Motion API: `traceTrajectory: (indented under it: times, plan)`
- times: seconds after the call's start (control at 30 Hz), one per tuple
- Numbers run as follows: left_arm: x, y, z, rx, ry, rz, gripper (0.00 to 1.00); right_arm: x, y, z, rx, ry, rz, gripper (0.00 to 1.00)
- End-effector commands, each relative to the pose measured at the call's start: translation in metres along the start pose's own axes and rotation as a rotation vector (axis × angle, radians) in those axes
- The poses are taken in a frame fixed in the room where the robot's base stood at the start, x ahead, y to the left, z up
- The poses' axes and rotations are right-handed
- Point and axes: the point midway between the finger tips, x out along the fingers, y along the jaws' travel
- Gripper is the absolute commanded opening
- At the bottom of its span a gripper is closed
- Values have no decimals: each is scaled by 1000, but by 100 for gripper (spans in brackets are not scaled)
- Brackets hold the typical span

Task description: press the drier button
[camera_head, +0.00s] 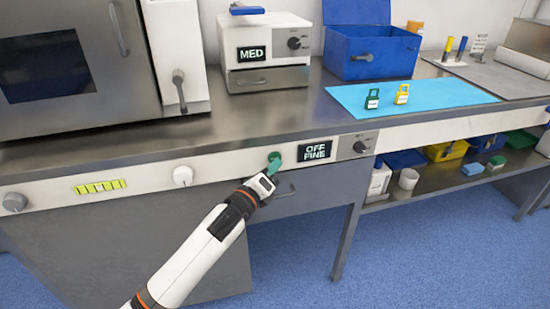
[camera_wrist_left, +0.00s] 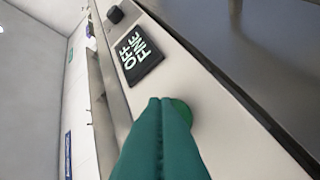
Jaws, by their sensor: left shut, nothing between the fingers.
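The green round button (camera_head: 274,156) sits on the white front panel of the bench, left of a black display (camera_head: 314,151) reading "OFF FINE". My left gripper (camera_head: 272,167) is shut and empty, its green fingertips at the button in the head view. In the left wrist view the shut fingers (camera_wrist_left: 164,105) point at the panel and partly cover the button (camera_wrist_left: 182,110). I cannot tell whether the tips touch it. The display also shows in the wrist view (camera_wrist_left: 137,52). My right gripper is not in view.
A dark knob (camera_head: 360,146) is right of the display. A white knob (camera_head: 183,176), a yellow-green indicator (camera_head: 100,187) and a grey knob (camera_head: 15,202) are further left on the panel. A drawer handle (camera_head: 286,190) is below. The floor in front is clear.

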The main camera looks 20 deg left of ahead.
Motion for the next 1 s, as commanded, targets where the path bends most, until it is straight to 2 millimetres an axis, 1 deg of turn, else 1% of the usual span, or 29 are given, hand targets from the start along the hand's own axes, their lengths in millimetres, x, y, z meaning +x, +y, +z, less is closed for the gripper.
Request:
traceTrajectory:
  times: [0.53,1.0]
  plan:
    - [2,-1,-2,1,0,1,0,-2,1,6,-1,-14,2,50]
    - [6,-3,-4,0,0,2,0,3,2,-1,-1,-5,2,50]
